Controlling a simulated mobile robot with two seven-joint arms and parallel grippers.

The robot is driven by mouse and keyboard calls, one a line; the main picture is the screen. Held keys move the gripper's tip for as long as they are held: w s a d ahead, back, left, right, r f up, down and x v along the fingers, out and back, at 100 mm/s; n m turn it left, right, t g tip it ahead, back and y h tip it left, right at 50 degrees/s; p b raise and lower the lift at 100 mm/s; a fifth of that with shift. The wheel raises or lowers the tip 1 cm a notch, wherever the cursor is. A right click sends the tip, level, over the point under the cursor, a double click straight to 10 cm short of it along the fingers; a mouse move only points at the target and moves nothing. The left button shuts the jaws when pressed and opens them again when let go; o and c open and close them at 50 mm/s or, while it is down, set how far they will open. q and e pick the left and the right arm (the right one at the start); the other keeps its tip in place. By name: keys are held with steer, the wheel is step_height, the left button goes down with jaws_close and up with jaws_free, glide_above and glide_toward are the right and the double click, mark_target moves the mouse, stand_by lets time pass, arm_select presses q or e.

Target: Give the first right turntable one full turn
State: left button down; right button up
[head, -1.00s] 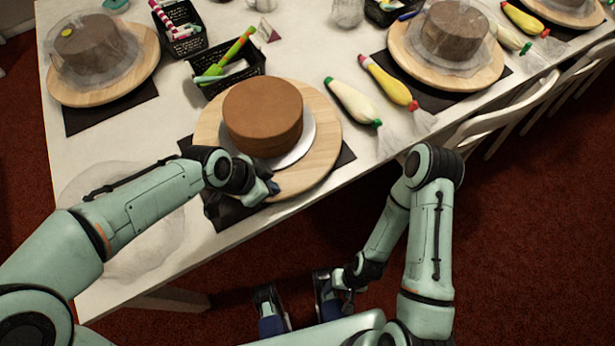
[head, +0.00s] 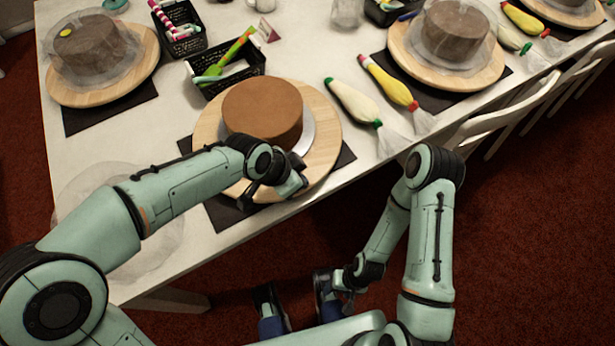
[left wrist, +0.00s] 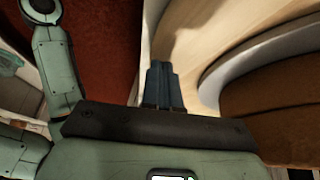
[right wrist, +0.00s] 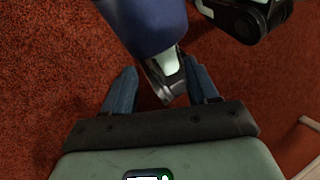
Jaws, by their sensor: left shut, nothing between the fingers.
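The nearest wooden turntable (head: 323,160) bears a plain brown round cake (head: 262,108) on a pale round board. It stands on a dark mat at the table's front edge. My left gripper (head: 296,187) is over the turntable's front rim, right of the cake's middle. In the left wrist view its blue fingers (left wrist: 163,72) are together and empty, against the wooden rim; whether they touch it is unclear. The grey-white board and cake show at right there. My right gripper (head: 345,295) hangs low off the table. In the right wrist view its fingers (right wrist: 160,88) are apart.
Other turntables with wrapped cakes stand at the back left (head: 135,82) and back right (head: 480,77). Black baskets (head: 238,80) and piping bags (head: 352,102) lie behind and right of the nearest turntable. White chairs (head: 510,110) line the right table edge.

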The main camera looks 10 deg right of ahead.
steer(key=shift+s+f, duration=0.1)
steer(key=shift+f, duration=0.4)
arm_select(q)
step_height(320, 180, up, 3)
steer(key=shift+f+p, duration=0.1)
steer(key=shift+p, duration=1.15)
arm_select(e)
steer(key=shift+r, duration=0.9)
arm_select(q)
steer(key=w+a+p, duration=0.1)
steer(key=a, duration=0.5)
steer(key=w+a, duration=0.2)
steer(key=a, duration=0.3)
steer(key=w+a+p, duration=0.1)
steer(key=w+a, duration=0.1)
steer(key=a, duration=0.4)
steer(key=shift+w+a+p, duration=0.25)
steer(key=shift+a+p, duration=0.05)
steer(key=shift+a, duration=0.05)
arm_select(e)
steer(key=r, duration=0.3)
steer(key=shift+w, duration=0.35)
arm_select(q)
steer(key=shift+f, duration=0.1)
arm_select(e)
steer(key=shift+f, duration=0.15)
